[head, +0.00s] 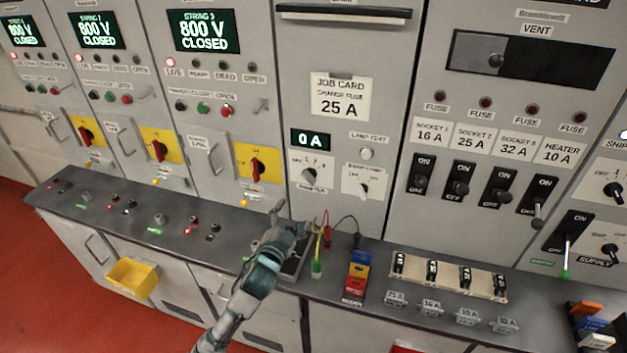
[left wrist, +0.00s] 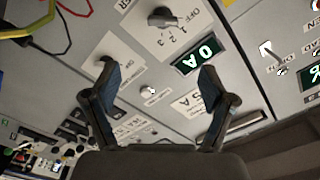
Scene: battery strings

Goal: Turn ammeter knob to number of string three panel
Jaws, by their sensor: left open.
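The ammeter knob (head: 309,177) is a dark knob below the green 0 A display (head: 311,140) on the grey cabinet. In the left wrist view the knob (left wrist: 163,17) is near the top, with OFF, 1, 2 and 3 marked beside it; I cannot tell its exact setting. The string 3 panel (head: 204,31) reads 800 V CLOSED, left of the ammeter. My left gripper (head: 275,215) is low in front of the cabinet, below and left of the knob. In the left wrist view its fingers (left wrist: 157,70) are apart and empty, not touching the knob. My right gripper is not shown.
A job card (head: 341,97) reads 25 A. A second knob (head: 363,188) is right of the ammeter knob. The yellow-plated switch (head: 258,163) is to its left. Test leads (head: 327,236), coloured blocks (head: 357,270) and a fuse tray (head: 420,283) occupy the ledge nearby.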

